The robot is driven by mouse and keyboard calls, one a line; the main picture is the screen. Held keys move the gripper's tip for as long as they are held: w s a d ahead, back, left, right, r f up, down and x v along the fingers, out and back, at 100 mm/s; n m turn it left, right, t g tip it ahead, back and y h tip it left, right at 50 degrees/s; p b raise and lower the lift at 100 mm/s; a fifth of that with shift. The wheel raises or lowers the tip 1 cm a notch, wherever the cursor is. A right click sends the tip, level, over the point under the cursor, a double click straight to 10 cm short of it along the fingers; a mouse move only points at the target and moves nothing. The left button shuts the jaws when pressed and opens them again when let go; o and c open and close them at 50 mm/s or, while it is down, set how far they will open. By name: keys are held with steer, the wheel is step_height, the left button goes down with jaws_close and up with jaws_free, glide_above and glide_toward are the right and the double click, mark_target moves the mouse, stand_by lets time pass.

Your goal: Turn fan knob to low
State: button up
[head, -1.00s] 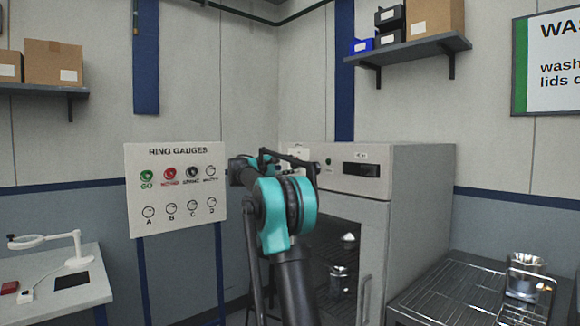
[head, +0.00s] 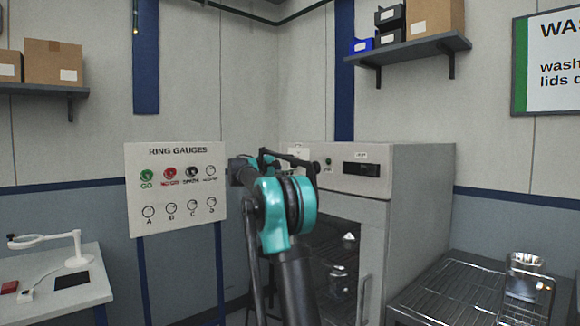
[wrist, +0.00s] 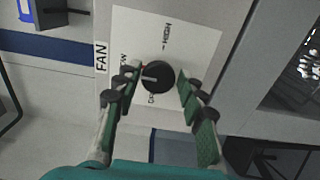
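The fan knob (wrist: 158,77) is a round black dial on a white plate in the wrist view. A FAN label (wrist: 101,58) sits left of the plate. HIGH is printed above the knob, a partly covered LOW at upper left, and a label starting with O below. The knob's pale pointer mark points left in the picture. My gripper (wrist: 158,74) is open, with its green-padded fingers on either side of the knob; I cannot tell whether either finger touches it.
A grey cabinet (head: 420,205) with a windowed door stands behind my arm. A RING GAUGES panel (head: 178,235) is to its left. A bench (head: 85,300) with a lamp is at the far left.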

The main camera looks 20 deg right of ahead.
steer(key=shift+o, duration=1.2)
steer(key=shift+a, duration=0.1)
steer(key=v, duration=1.1)
steer(key=shift+s+a, duration=0.15)
steer(key=shift+a, duration=0.25)
